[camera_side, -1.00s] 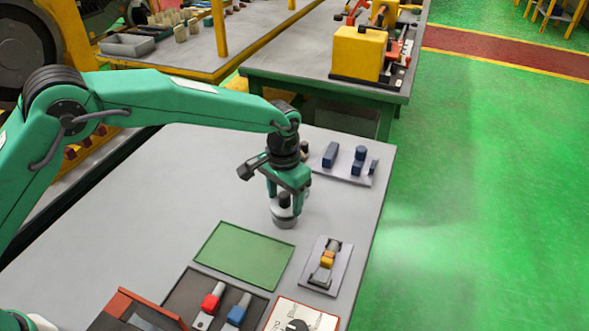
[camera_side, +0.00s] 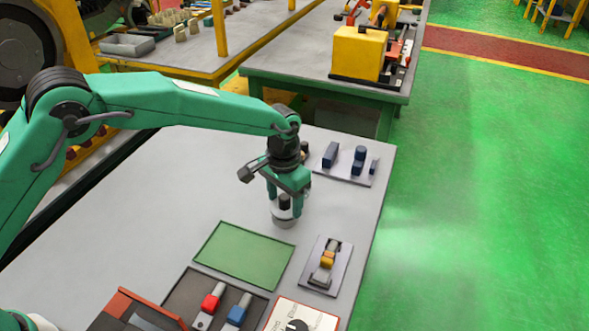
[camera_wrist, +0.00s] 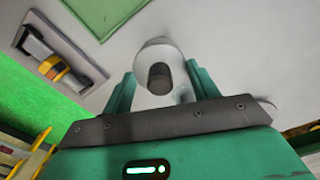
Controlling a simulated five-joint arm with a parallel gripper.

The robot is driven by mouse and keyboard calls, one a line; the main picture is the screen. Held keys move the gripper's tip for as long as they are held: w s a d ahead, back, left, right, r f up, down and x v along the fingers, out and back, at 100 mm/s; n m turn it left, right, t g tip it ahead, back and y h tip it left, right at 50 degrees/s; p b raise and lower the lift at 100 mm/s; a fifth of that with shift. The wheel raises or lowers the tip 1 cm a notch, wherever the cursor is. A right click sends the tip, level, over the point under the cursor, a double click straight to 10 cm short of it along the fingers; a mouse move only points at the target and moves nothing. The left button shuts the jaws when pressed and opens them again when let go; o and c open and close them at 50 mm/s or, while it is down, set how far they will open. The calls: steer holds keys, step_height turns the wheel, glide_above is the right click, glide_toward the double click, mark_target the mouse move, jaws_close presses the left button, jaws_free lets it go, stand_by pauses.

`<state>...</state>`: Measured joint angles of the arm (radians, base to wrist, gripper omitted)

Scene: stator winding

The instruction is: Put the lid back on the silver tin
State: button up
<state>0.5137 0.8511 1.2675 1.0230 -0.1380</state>
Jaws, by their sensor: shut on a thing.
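The lid is a pale disc with a dark knob (camera_wrist: 160,77), between my gripper's two green fingers in the wrist view. In the side view the lid (camera_side: 282,211) is held upright under my gripper (camera_side: 285,202), with its dark knob between the fingers. My gripper (camera_wrist: 161,88) is shut on the lid. The silver tin (camera_side: 284,222) stands on the grey table directly below the lid. The gap between them is too small to tell whether they touch. In the wrist view the lid covers most or all of the tin.
A green mat (camera_side: 243,256) lies in front of the tin. A plate with a yellow-banded part (camera_side: 327,262) is at the front right, and a plate with blue blocks (camera_side: 345,165) behind right. A dark tray (camera_side: 180,290) is at the front. The table's left side is clear.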

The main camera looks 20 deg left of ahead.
steer(key=shift+f, duration=0.45)
stand_by(1.0)
steer(key=o, duration=1.1)
steer(key=shift+c, duration=0.2)
steer(key=shift+o, duration=0.4)
steer(key=shift+o, duration=0.8)
steer(key=shift+r, duration=0.2)
steer(key=shift+r, duration=3.35)
